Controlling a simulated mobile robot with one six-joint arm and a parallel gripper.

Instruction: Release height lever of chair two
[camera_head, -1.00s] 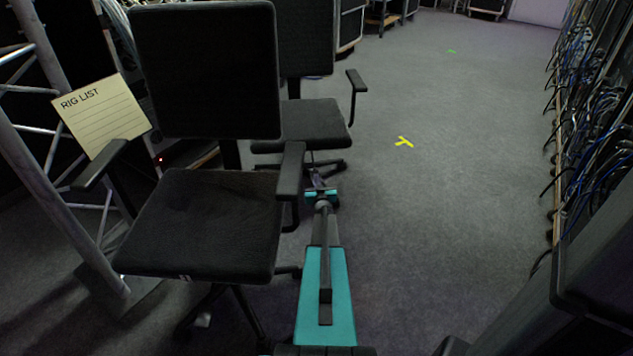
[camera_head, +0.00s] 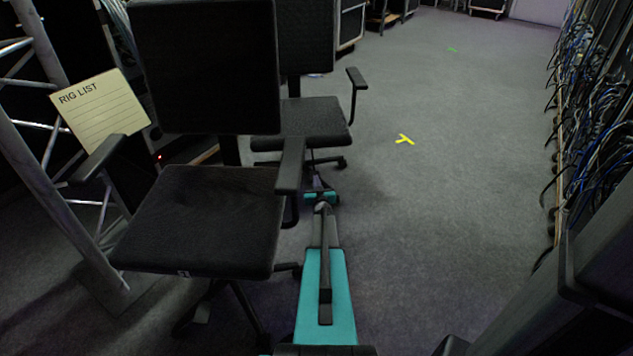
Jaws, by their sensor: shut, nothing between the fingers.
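Two dark office chairs stand at left, one behind the other. The near chair (camera_head: 200,215) has a wide square seat, a tall backrest and two armrests. The far chair (camera_head: 312,120) is partly hidden behind it. No height lever can be made out on either chair. My gripper (camera_head: 320,190) is at the end of my teal and grey arm, low beside the far chair's base and below its seat. It looks small and dark there; it is shut and empty. Whether it touches the far chair cannot be told.
A metal truss (camera_head: 55,130) with a "RIG LIST" sheet (camera_head: 100,110) stands left of the near chair. A rack with hanging cables (camera_head: 600,120) lines the right side. The grey floor between is open, with a yellow tape mark (camera_head: 404,139).

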